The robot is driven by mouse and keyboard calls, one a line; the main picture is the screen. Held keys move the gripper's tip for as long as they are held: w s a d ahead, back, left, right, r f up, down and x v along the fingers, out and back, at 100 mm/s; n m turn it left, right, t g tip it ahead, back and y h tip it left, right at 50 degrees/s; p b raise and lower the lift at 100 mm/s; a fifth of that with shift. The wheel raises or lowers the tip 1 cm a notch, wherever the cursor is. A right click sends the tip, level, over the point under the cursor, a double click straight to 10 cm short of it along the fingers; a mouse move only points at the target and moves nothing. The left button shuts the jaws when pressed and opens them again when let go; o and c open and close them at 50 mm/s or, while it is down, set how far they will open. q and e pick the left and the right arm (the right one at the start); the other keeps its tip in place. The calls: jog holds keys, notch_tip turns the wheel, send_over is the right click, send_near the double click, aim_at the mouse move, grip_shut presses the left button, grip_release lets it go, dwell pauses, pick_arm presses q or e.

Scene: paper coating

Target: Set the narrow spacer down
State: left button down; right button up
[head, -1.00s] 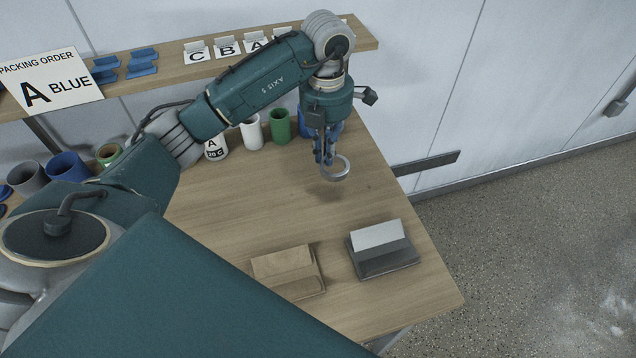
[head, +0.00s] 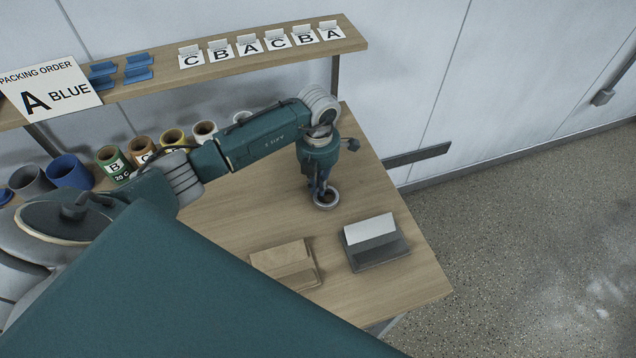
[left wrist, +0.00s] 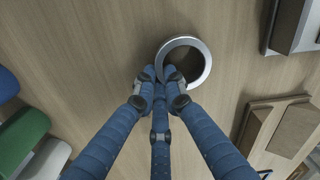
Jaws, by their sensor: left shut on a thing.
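The narrow spacer is a silvery grey ring (head: 326,207) at or just above the wooden table, toward its far right part. It also shows in the left wrist view as a ring (left wrist: 206,62) lying flat to the camera, with table wood visible through its hole. My left gripper (head: 321,188) points down and is shut on the near side of the ring's wall. In the left wrist view its blue fingers (left wrist: 165,84) meet at the ring's lower left edge. I cannot tell whether the ring touches the table. My right gripper is not in view.
A wooden stand (head: 283,266) and a dark grey stand with a pale face (head: 375,250) sit in front of the ring. Cups and rolls (head: 115,162) line the back left. A shelf (head: 270,52) with letter cards runs behind. Bare table (head: 370,185) surrounds the ring.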

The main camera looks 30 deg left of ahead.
pick_arm(q)
jog(key=shift+f, duration=0.1)
jog(key=c, duration=1.8)
grip_release()
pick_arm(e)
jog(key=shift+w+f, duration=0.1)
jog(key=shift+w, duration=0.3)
